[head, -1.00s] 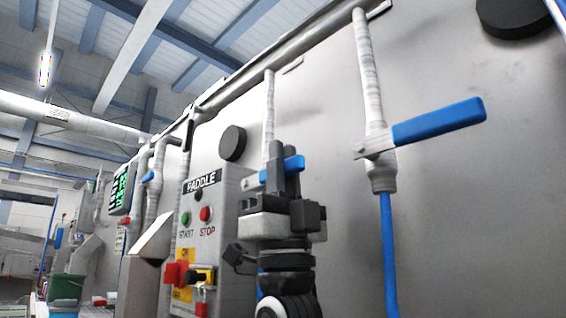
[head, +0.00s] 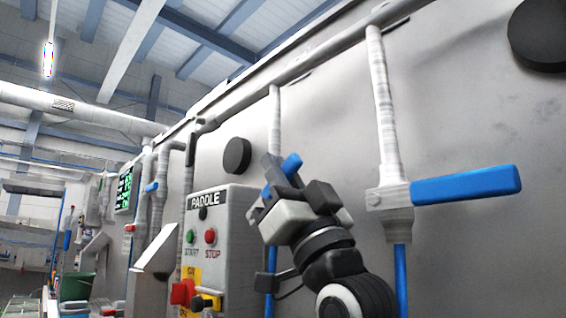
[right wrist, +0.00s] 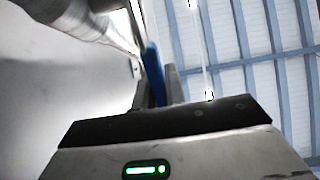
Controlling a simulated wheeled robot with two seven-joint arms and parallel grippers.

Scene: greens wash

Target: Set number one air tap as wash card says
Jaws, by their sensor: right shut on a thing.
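My right gripper (head: 283,170) is shut on the blue handle (head: 292,162) of an air tap on the thin upright pipe (head: 274,120) beside the PADDLE box. The handle slants up to the right; the gripper hides its middle and the tap body. In the right wrist view the blue handle (right wrist: 153,75) stands between the fingers. A second tap with a larger blue handle (head: 466,186) is closer on the right, its handle pointing right, nearly level. I see no tap numbers and no readable wash card. My left gripper is out of view.
The PADDLE control box (head: 215,240), with start, stop and red switch knobs, is just left of my gripper. A green-lit display (head: 124,188) is farther left. A pipe (head: 300,75) runs along the steel wall above. A blue hose (head: 401,280) hangs below the nearer tap.

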